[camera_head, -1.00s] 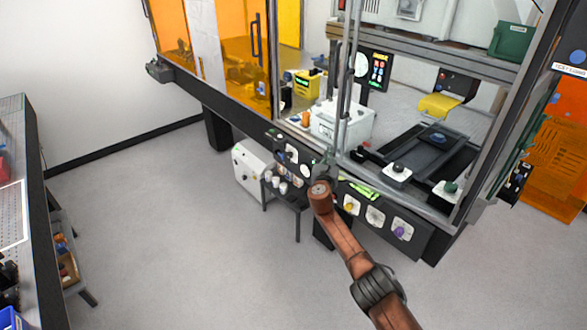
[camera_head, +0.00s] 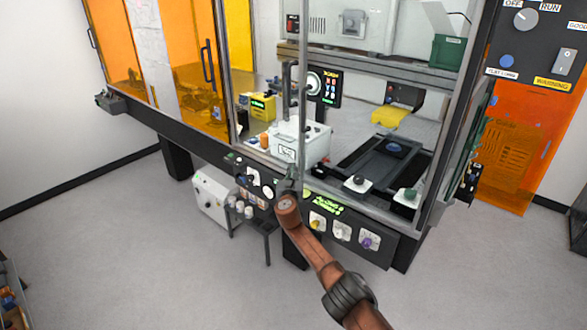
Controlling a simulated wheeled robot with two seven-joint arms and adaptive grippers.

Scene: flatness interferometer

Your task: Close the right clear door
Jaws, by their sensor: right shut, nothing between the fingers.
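The right clear door (camera_head: 350,130) is a see-through panel at the front right of the machine enclosure. A dark upright bar (camera_head: 287,78) shows just left of that edge. I cannot tell how far the door stands open. My right gripper (camera_head: 291,175) is shut and empty, near the lower end of the upright edge, above the front control panel. I cannot tell whether it touches the door. My brown arm reaches up to it from the lower right. My left gripper is not in view.
An orange door (camera_head: 180,60) with a dark handle forms the enclosure's left front. Inside stand a white box (camera_head: 300,143) and a dark stage (camera_head: 375,165). Control knobs (camera_head: 342,232) line the front below. A small dark table (camera_head: 250,222) stands under it. The floor in front is clear.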

